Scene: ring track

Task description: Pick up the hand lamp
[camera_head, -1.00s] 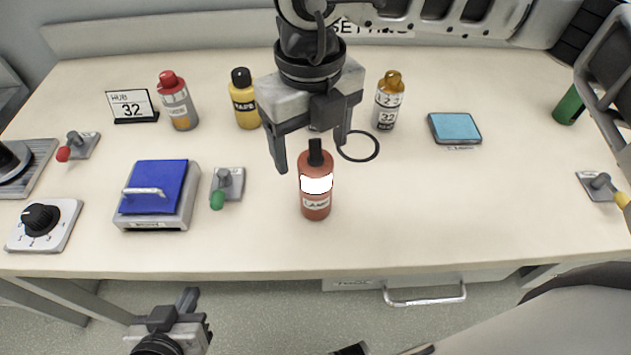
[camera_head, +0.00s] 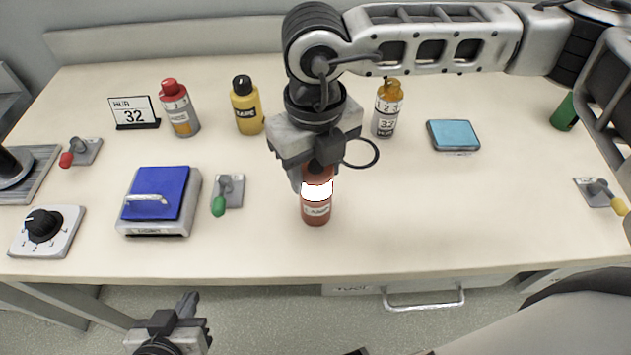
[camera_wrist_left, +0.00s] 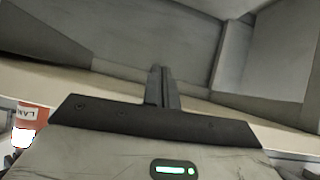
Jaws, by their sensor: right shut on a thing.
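The hand lamp (camera_head: 317,208) is a red cylinder with a bright white band and a label. It stands upright on the table near the front edge, and also shows at the left edge of the left wrist view (camera_wrist_left: 30,118). My right gripper (camera_head: 317,180) comes down from above and is shut on the lamp's upper part, which hides the dark top. My left gripper (camera_head: 188,304) is low in front of the table, away from the lamp. In the left wrist view its fingers (camera_wrist_left: 161,88) are together with nothing between them.
Red-capped (camera_head: 180,108), yellow (camera_head: 247,107) and orange-capped (camera_head: 387,109) bottles stand behind the lamp. A blue-lidded box (camera_head: 157,195) and a green-handled lever (camera_head: 228,193) are to its left. A blue pad (camera_head: 454,135) lies behind right.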

